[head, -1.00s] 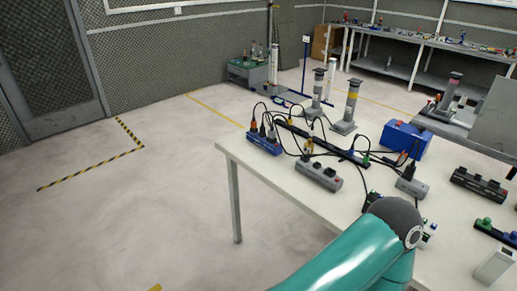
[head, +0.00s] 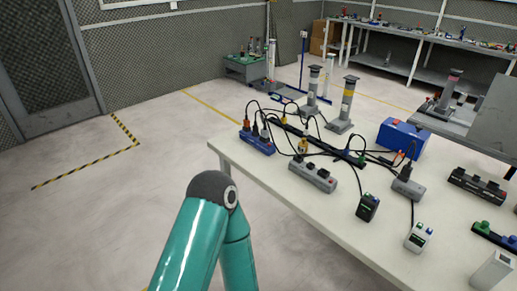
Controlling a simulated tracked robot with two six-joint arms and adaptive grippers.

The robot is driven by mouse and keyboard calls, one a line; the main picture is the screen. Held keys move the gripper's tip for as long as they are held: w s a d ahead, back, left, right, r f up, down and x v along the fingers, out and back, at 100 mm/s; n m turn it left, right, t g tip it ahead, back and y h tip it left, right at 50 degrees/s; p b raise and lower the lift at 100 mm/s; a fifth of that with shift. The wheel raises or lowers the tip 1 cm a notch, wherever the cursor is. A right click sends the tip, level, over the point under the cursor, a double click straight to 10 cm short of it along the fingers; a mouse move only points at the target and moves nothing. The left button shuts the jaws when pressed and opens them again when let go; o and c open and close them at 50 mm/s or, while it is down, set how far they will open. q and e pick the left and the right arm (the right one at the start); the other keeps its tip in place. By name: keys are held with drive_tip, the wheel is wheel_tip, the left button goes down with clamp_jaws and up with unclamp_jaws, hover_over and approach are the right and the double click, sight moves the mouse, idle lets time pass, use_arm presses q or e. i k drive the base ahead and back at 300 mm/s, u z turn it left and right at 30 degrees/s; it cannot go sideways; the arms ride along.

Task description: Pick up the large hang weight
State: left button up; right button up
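I cannot make out a large hang weight in the head view. Neither of my grippers shows. Only a teal link of my arm with a dark grey joint stands in front of the white table's left edge, and its gripper end is out of view.
The white table (head: 300,207) holds a blue power strip (head: 257,143), a grey power strip (head: 313,177), a blue box (head: 401,139), a black device (head: 368,207), a white device (head: 418,238) and tangled cables. A workbench (head: 385,63) stands behind. Floor at left is clear.

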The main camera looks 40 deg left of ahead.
sight(303, 146)
drive_tip(key=z, duration=0.45)
drive_tip(key=i, duration=0.1)
drive_tip(key=u, duration=1)
drive_tip(key=k, duration=0.95)
drive_tip(key=u, duration=0.2)
drive_tip(key=i, duration=0.95)
drive_tip(key=z, duration=0.2)
drive_tip(key=k, duration=0.9)
drive_tip(key=u, duration=0.15)
drive_tip(key=i, duration=0.6)
